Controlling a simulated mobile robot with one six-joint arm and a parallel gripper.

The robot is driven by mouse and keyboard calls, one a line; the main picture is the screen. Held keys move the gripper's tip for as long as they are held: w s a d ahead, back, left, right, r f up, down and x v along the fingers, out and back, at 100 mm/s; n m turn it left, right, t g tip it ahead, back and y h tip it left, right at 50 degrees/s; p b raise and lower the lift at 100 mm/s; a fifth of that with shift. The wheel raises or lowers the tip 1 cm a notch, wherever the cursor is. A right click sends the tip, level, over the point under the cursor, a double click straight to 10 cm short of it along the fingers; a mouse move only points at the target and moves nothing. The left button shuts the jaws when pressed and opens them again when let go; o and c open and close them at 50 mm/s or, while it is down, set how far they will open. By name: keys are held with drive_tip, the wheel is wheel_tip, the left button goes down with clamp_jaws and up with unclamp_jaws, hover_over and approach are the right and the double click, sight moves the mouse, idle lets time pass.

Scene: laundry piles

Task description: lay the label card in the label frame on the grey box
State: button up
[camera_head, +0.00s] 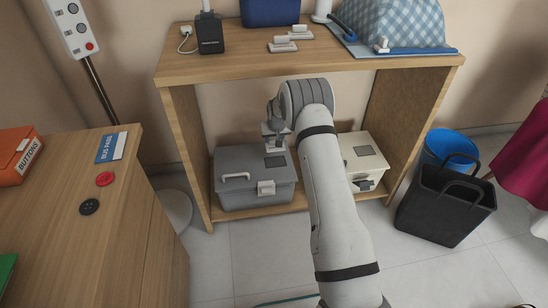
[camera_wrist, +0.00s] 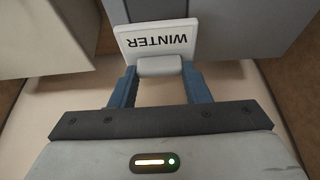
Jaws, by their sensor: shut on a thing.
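The grey box (camera_head: 240,188) with a white handle and latch stands on the low shelf under the wooden table. A dark square, which looks like the label frame (camera_head: 275,161), lies on its lid. My gripper (camera_head: 273,143) is above the back right part of this lid. In the wrist view, my gripper (camera_wrist: 160,68) is shut on the grip tab of the white label card (camera_wrist: 155,38), which reads WINTER. The card is over the grey box (camera_wrist: 228,22), and a darker patch (camera_wrist: 155,9) shows just past its edge. I cannot tell whether the card touches the lid.
A cream box (camera_head: 360,155) with a similar dark square stands to the right, partly behind my arm. The table top (camera_head: 240,65) overhangs the shelf, and side panels (camera_head: 188,140) close in both sides. A black basket (camera_head: 445,205) stands on the floor at right.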

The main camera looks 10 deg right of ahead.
wheel_tip(320, 180, down, 8)
drive_tip(key=shift+r+b, duration=0.1)
drive_tip(key=shift+b, duration=1.15)
drive_tip(key=shift+f, duration=0.25)
drive_tip(key=o, duration=1)
drive_tip(key=shift+c, duration=0.2)
drive_tip(key=p+v, duration=0.4)
drive_tip(key=v, duration=0.8)
drive_tip(key=shift+r, duration=0.25)
drive_tip(key=shift+s+f, duration=0.1)
